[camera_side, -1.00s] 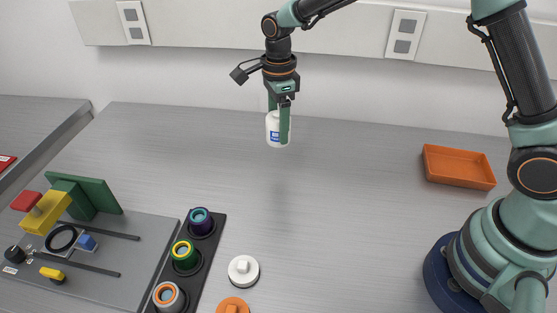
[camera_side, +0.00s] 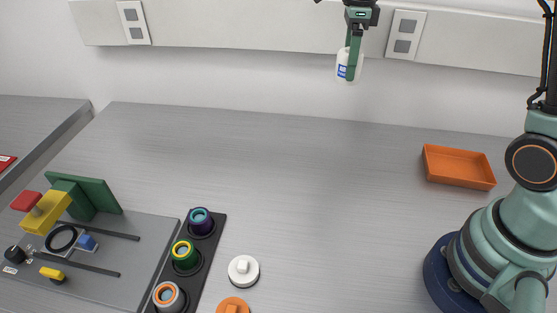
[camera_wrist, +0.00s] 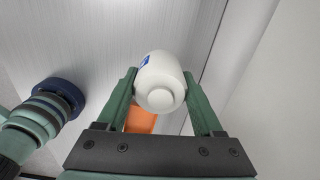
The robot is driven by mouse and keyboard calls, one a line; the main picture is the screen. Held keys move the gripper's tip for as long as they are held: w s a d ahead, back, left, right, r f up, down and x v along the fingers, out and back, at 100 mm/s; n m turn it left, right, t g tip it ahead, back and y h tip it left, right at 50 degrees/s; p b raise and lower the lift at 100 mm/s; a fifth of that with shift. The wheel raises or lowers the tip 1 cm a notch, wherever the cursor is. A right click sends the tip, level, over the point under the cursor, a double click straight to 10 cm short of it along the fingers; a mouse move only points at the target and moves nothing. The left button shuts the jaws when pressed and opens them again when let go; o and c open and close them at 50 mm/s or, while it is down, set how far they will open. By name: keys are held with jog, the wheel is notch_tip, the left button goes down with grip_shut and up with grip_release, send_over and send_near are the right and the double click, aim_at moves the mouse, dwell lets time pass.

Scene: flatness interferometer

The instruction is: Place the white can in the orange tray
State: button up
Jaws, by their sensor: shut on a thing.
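The white can (camera_side: 347,66) with a blue label is held between the green fingers of my gripper (camera_side: 353,62), high above the back of the table. In the wrist view the can (camera_wrist: 161,84) sits between both fingertips of my gripper (camera_wrist: 161,88), its round end toward the camera. The orange tray (camera_side: 459,167) lies on the table at the right, lower than the can and to its right in the side view. The tray looks empty. In the wrist view part of the tray (camera_wrist: 141,121) shows behind the can, partly hidden by it.
A black rack (camera_side: 212,246) with several ringed lenses stands at the front middle, beside a white knobbed disc (camera_side: 243,270) and an orange one (camera_side: 233,306). A grey plate (camera_side: 110,260) with a fixture is at the left. The table between rack and tray is clear.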

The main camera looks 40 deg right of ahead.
jog(key=s+d+m, duration=0.6)
jog(key=s+d, duration=0.4)
jog(key=d, duration=0.4)
jog(key=m, duration=0.6)
send_over(455, 171)
notch_tip(455, 171, down, 21)
jog(key=shift+r, duration=0.2)
jog(key=shift+f, duration=0.1)
jog(key=o, duration=1.4)
jog(key=shift+o, duration=0.2)
